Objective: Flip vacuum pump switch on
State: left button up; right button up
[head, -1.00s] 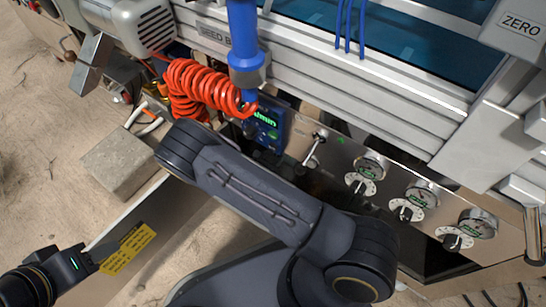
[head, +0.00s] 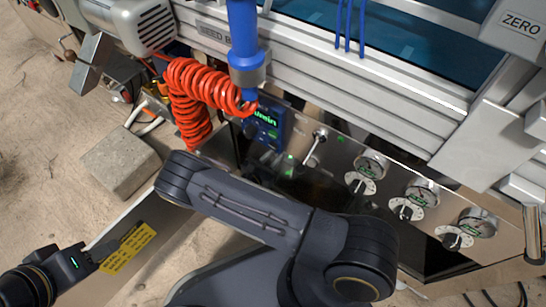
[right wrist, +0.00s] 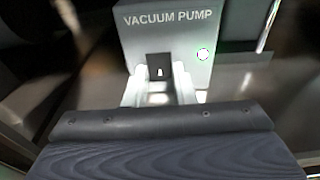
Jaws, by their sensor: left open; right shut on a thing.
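The vacuum pump box (right wrist: 130,42), grey and labelled VACUUM PUMP, fills the upper middle of the right wrist view. Its small black switch (right wrist: 160,67) with a white mark sits between the pale fingers of my right gripper (right wrist: 160,88), which is shut on it. In the head view my right arm hides the right gripper and the switch. My left gripper (head: 100,253) is open at the lower left, far from the switch, its fingers partly unclear.
The steel panel (head: 335,150) carries a toggle lever (head: 316,146) and several gauges with knobs. A blue display (head: 265,124) and a coiled orange hose (head: 190,95) are close to my right arm. A concrete block (head: 118,163) lies left.

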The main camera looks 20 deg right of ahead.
jog(key=o, duration=1)
jog(key=shift+a, duration=0.1)
jog(key=p+v, duration=0.2)
jog(key=v, duration=0.5)
jog(key=shift+p, duration=0.3)
jog(key=shift+s+a, duration=0.25)
jog(key=shift+a, duration=0.1)
